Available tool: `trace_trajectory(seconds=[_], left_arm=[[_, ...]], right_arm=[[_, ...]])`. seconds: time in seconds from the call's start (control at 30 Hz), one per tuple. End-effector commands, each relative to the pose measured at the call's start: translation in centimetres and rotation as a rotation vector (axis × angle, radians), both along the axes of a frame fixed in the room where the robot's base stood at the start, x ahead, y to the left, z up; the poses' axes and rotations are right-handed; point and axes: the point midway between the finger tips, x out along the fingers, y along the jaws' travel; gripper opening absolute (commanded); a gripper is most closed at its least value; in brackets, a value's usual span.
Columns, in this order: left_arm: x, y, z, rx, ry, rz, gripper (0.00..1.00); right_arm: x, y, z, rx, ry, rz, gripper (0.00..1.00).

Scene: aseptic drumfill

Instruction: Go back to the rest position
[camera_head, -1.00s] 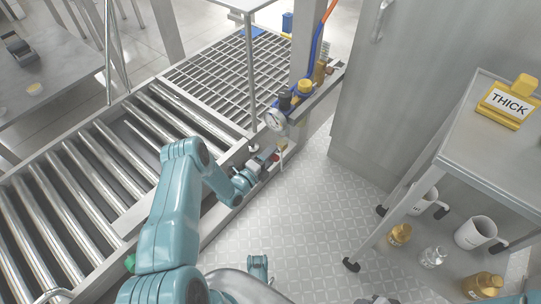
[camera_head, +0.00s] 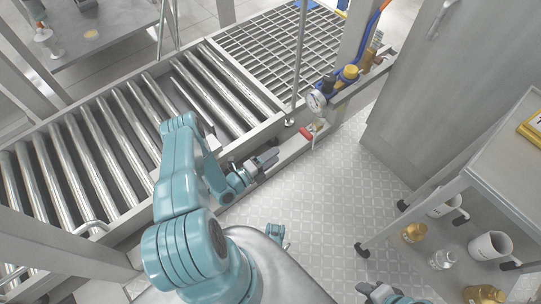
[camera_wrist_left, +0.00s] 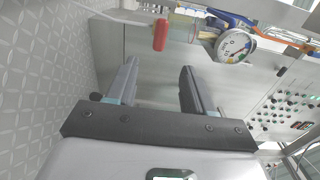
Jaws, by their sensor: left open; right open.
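My left gripper (camera_head: 266,160) is open and empty beside the conveyor's side rail, with its arm reaching in from the lower left. In the left wrist view its two fingers (camera_wrist_left: 157,85) stand apart with nothing between them. A red handle (camera_head: 306,133) lies a short way beyond the fingertips; it also shows in the left wrist view (camera_wrist_left: 160,35). My right gripper (camera_head: 375,292) is at the bottom edge of the head view, partly cut off, low over the floor.
A roller conveyor (camera_head: 95,150) runs along the left. A pressure gauge (camera_head: 316,101) with blue and yellow fittings sits by the post. A steel cart (camera_head: 500,180) with mugs and bottles on its lower shelf stands at right. Patterned floor (camera_head: 330,190) lies open between.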

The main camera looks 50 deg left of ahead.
Motion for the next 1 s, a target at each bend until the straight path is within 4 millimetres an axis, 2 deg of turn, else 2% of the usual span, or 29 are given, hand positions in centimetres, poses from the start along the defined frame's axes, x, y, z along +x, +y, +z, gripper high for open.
trace_trajectory(seconds=[0.17,0.67,0.77,0.87,0.97,1.0], left_arm=[[-0.6,0.0,0.0,0.000,-0.001,-0.001,0.52],[-0.4,-0.2,0.1,0.000,-0.003,-0.006,0.52],[1.4,-1.6,1.2,0.011,-0.028,-0.057,0.52],[5.3,-4.6,4.6,0.047,-0.092,-0.167,0.52],[9.3,-9.9,9.4,0.052,-0.122,-0.279,0.52],[10.7,-12.4,10.9,0.035,-0.085,-0.315,0.52]], right_arm=[[0.0,0.0,0.1,0.000,0.001,0.001,0.43],[0.0,0.0,0.1,0.000,0.000,0.001,0.43],[0.0,0.0,0.1,0.000,0.000,0.000,0.43],[0.0,0.0,0.1,0.000,0.000,0.000,0.43],[0.0,0.0,0.1,0.000,0.000,0.000,0.43],[0.0,0.0,0.1,0.000,0.000,0.000,0.43]])
